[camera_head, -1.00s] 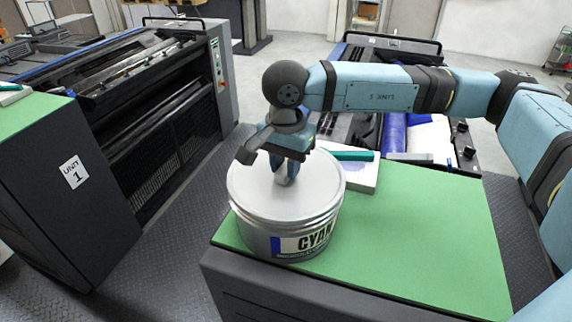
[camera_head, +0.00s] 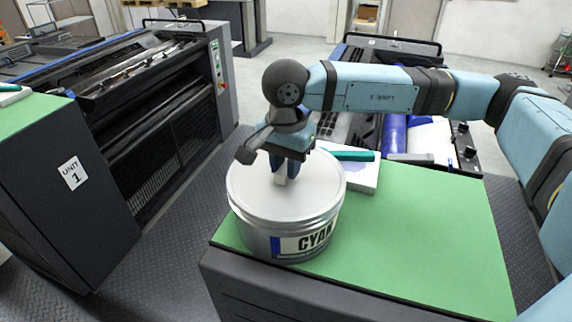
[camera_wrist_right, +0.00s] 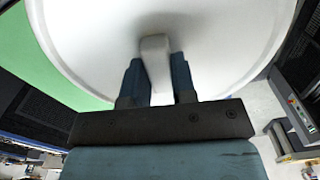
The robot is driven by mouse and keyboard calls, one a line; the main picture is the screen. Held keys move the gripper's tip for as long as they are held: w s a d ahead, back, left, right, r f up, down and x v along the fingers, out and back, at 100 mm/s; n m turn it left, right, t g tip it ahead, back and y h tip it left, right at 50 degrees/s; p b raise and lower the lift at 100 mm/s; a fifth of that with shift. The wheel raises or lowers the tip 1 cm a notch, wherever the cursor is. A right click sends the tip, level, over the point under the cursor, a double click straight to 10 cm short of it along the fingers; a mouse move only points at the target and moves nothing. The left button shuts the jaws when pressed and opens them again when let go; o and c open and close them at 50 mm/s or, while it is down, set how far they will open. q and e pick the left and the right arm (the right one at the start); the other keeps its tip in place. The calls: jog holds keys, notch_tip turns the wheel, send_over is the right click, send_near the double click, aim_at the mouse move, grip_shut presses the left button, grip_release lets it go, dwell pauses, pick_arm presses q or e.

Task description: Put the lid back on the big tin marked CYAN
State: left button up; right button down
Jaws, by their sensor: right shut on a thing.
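The big tin (camera_head: 268,240) marked CYAN stands at the left corner of the green mat. The grey-white lid (camera_head: 310,190) lies over its top and looks level; whether it is fully seated I cannot tell. My right gripper (camera_head: 284,180) is above the lid's middle, pointing down, shut on the lid's upright handle. In the right wrist view, the fingers (camera_wrist_right: 160,82) stand on either side of the pale handle (camera_wrist_right: 155,65), and the lid (camera_wrist_right: 210,40) fills most of the picture. My left gripper is in neither view.
The green mat (camera_head: 430,230) on the dark cabinet is clear to the right of the tin. A white pad (camera_head: 362,178) with a teal object (camera_head: 350,155) lies behind the tin. A press (camera_head: 165,110) and a cabinet marked UNIT 1 (camera_head: 75,200) stand at the left, across a floor gap.

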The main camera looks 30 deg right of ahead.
jog(key=shift+b, duration=0.45)
dwell(0.6)
dwell(0.4)
jog(key=shift+c, duration=1.9)
grip_release()
jog(key=shift+r, duration=0.1)
jog(key=shift+r+p, duration=1.15)
jog(key=shift+r, duration=2.25)
